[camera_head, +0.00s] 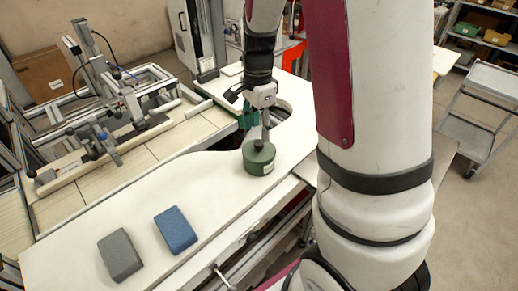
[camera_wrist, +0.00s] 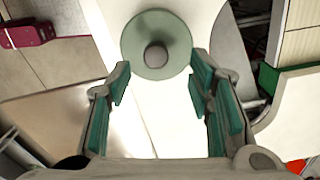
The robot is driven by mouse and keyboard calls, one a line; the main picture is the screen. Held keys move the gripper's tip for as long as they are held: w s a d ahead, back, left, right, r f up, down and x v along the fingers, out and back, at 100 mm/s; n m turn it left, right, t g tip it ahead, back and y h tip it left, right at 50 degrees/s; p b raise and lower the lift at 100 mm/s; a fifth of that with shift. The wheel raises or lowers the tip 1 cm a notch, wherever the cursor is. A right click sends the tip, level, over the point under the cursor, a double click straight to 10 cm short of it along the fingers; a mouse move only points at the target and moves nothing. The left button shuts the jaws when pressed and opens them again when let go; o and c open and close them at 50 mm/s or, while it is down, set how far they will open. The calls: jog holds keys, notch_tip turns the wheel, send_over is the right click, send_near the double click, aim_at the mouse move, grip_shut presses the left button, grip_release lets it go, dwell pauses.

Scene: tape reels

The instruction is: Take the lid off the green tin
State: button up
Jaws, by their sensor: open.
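The green tin (camera_head: 259,162) stands upright on the white worktop with its round lid (camera_wrist: 177,32) on. A dark knob (camera_wrist: 155,55) rises from the middle of the lid. My gripper (camera_head: 256,120) is just above and slightly behind the tin in the head view. In the wrist view its teal-padded fingers (camera_wrist: 157,95) are spread wide with nothing between them. The lid and knob show beyond the fingertips, roughly centred between them. The arm hides part of the worktop behind the tin.
A grey block (camera_head: 120,255) and a blue block (camera_head: 175,229) lie on the white worktop (camera_head: 195,190) at the front left. A metal-framed fixture (camera_head: 110,100) stands at the back left. The worktop between the blocks and the tin is clear.

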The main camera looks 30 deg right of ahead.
aim_at(259, 143)
jog(key=f, duration=0.3)
jog(key=shift+s+f+p, duration=0.3)
jog(key=shift+f, duration=0.5)
grip_shut()
jog(key=shift+w, duration=0.1)
